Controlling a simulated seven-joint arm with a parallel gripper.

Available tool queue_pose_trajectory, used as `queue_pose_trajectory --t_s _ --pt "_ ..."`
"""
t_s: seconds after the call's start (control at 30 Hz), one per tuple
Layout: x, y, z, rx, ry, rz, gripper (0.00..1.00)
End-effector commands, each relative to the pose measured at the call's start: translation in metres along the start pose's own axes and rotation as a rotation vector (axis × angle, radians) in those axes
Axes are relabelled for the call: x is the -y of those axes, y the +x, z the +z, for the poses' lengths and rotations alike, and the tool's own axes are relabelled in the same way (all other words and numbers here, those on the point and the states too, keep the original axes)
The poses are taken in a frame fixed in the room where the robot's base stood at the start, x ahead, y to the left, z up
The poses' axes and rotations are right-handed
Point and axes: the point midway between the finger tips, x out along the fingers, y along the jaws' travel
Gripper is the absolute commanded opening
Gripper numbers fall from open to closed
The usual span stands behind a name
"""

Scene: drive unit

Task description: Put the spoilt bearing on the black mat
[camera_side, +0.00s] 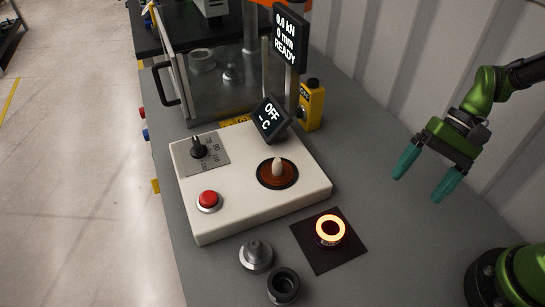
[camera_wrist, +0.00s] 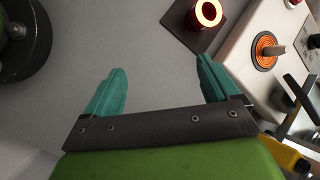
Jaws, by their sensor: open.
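A ring-shaped bearing (camera_side: 330,230) lies on the square black mat (camera_side: 314,262), in front of the white heater box. Its ring glows bright orange-red. In the wrist view the glowing bearing (camera_wrist: 207,13) and part of the mat (camera_wrist: 178,20) show at the top edge. My gripper (camera_side: 422,182) is open and empty, above the grey bench to the right of the mat. Its two teal fingers (camera_wrist: 160,88) are spread apart in the wrist view, with only bare bench between them.
The white heater box (camera_side: 240,215) has a dial, red button, round plate with a peg and a screen reading "OFF". A grey stepped cone (camera_side: 256,256) and a dark ring-shaped part (camera_side: 283,286) stand left of the mat. A clear-walled press (camera_side: 225,80) stands behind.

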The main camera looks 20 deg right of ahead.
Motion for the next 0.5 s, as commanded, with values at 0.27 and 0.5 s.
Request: queue_pose_trajectory --t_s 0.27,0.5 --pt "0.009 -0.080 0.018 -0.517 -0.325 0.040 0.89" --pt "0.014 -0.126 0.036 -0.793 -0.476 -0.002 0.89"
